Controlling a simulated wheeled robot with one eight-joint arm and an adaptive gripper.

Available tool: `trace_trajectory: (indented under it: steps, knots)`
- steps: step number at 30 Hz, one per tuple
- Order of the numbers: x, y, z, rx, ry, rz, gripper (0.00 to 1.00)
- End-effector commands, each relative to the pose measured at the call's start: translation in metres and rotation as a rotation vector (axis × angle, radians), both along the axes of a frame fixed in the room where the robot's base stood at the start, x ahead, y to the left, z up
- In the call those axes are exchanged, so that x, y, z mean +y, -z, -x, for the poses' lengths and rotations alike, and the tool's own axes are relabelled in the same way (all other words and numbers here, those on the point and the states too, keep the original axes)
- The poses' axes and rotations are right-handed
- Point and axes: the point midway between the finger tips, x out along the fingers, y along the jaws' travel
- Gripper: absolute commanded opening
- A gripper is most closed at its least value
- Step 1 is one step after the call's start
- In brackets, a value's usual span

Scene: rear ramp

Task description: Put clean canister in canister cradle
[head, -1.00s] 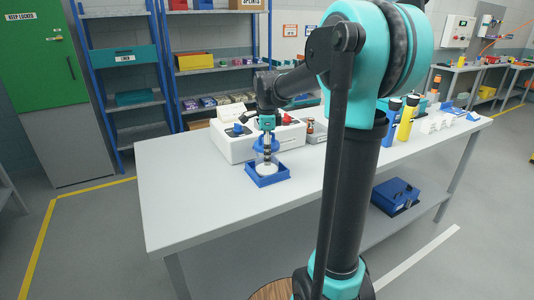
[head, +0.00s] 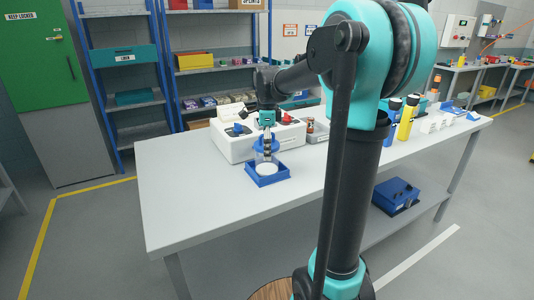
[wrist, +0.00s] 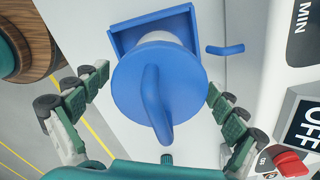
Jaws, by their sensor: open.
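The canister (head: 260,153) has a blue lid and a pale lower part. It is at the blue square cradle (head: 282,176) on the table. In the wrist view, its round blue lid with a raised handle (wrist: 150,95) covers much of the cradle (wrist: 122,38). The lid hides how the canister's bottom sits in the cradle. My gripper (head: 267,147) is over the canister, pointing down. In the wrist view my gripper (wrist: 160,88) is open, with one finger on each side of the lid and visible gaps between.
A white machine (head: 236,146) with a red knob stands close behind the cradle; its OFF panel (wrist: 301,118) shows in the wrist view. Yellow (head: 407,117) and blue (head: 391,122) bottles stand at the table's right. The table's left and front are clear.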

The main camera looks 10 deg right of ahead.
Motion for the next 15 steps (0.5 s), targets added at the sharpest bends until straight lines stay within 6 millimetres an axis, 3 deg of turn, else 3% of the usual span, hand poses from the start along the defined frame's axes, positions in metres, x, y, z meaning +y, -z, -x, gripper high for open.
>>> trace_trajectory:
  steps: [9,15]
  knots:
    - [0.000,-0.065,0.000,0.000,0.000,0.000,0.97]
    - [0.000,-0.095,0.000,0.000,0.000,0.000,0.97]
